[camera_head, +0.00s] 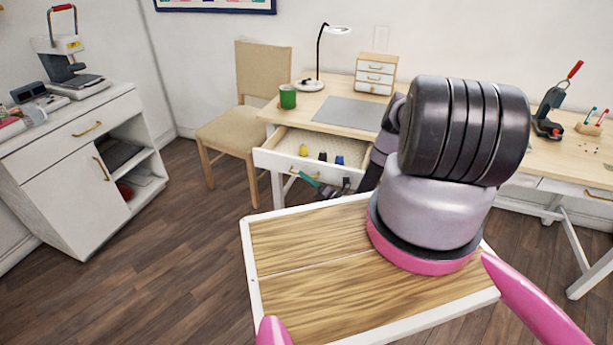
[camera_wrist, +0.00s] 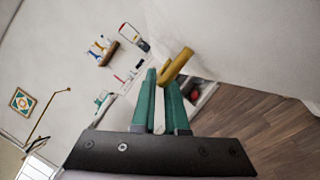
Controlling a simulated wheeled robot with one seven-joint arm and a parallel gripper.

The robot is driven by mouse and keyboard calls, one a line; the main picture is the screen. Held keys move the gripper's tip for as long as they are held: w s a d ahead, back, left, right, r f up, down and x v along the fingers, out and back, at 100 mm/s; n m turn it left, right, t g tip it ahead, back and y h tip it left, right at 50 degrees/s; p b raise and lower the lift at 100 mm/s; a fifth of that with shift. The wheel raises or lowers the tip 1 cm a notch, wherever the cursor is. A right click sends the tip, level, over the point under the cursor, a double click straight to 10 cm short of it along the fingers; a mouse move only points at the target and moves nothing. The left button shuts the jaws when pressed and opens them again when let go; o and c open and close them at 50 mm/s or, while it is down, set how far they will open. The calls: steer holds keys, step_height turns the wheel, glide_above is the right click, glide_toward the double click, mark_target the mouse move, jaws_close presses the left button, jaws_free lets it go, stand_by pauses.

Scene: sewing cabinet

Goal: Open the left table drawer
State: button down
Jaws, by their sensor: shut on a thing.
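The left table drawer (camera_head: 270,163) is white and pulled out from under the wooden tabletop in the head view, with its inside showing. Several small spools, yellow and dark, sit in it. Its gold handle (camera_head: 299,174) is on the front face. My gripper (camera_head: 309,181) is at this handle, its green fingers partly hidden by my arm. In the wrist view, the gold handle (camera_wrist: 176,64) is at the tips of my green fingers (camera_wrist: 162,82), which are shut on it.
The table (camera_head: 290,112) bears a green cup (camera_head: 288,97), a lamp (camera_head: 319,55), a grey mat and a small drawer box (camera_head: 375,74). A beige chair (camera_head: 232,130) stands just left of the drawer. A white cabinet (camera_head: 75,165) is at far left. Floor between them is clear.

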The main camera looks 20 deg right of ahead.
steer(key=shift+s+a, duration=0.25)
steer(key=shift+s, duration=0.25)
steer(key=c, duration=0.9)
jaws_free()
steer(key=shift+c, duration=0.2)
steer(key=v, duration=1)
steer(key=shift+s+d, duration=0.25)
steer(key=shift+s, duration=0.1)
steer(key=shift+f, duration=0.1)
